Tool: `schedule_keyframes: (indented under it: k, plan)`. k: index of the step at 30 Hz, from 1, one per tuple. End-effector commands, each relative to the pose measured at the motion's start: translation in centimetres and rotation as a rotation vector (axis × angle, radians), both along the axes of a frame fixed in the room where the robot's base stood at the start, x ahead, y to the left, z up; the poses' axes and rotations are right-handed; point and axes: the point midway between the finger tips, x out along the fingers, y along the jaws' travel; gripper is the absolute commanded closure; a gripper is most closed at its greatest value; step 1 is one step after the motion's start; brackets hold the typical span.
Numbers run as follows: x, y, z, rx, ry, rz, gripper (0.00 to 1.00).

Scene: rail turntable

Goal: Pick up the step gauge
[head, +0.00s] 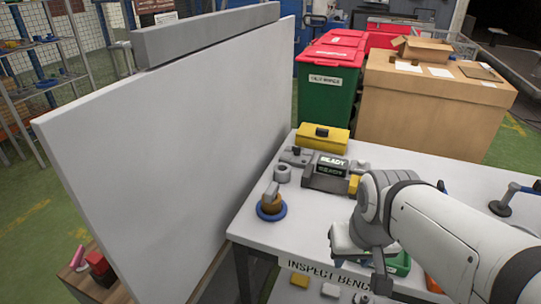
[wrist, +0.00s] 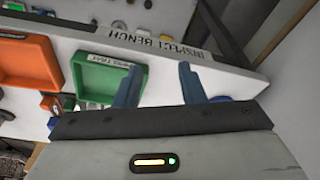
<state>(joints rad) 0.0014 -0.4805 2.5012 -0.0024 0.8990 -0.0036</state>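I cannot make out for certain which item is the step gauge. Small grey and metal pieces (head: 296,156) lie on the white bench beside a grey device reading READY (head: 330,171). My gripper shows in the wrist view (wrist: 158,80) with its two blue fingers apart and nothing between them. It is near the bench's labelled front edge. In the head view my arm covers part of the bench and hides what lies behind it.
The bench (head: 262,232) also holds a yellow box (head: 322,138), a grey ring (head: 282,173) and a brown piece on a blue base (head: 271,207). A green tray (wrist: 103,80) and an orange tray (wrist: 22,66) are near my gripper. A tall white panel (head: 170,150) stands left.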

Motion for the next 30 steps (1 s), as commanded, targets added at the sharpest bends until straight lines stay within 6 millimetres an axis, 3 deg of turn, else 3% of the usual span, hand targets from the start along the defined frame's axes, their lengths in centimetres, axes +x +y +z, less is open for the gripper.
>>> schedule_keyframes:
  k: [5, 8, 11, 14, 21, 25, 30]
  plan:
    - [0.3, 0.1, 0.2, 0.002, 0.002, -0.003, 0.55]
    - [1.7, 0.5, 0.9, 0.007, 0.014, -0.015, 0.53]
    - [4.5, 1.0, 2.2, 0.020, 0.037, -0.054, 0.53]
    - [8.5, 2.6, 3.6, 0.033, 0.069, -0.099, 0.53]
    - [18.2, 8.4, 4.6, 0.049, 0.151, -0.223, 0.53]
    - [22.1, 11.7, 4.0, 0.048, 0.185, -0.283, 0.53]
    - [25.1, 14.6, 3.0, 0.044, 0.211, -0.334, 0.53]
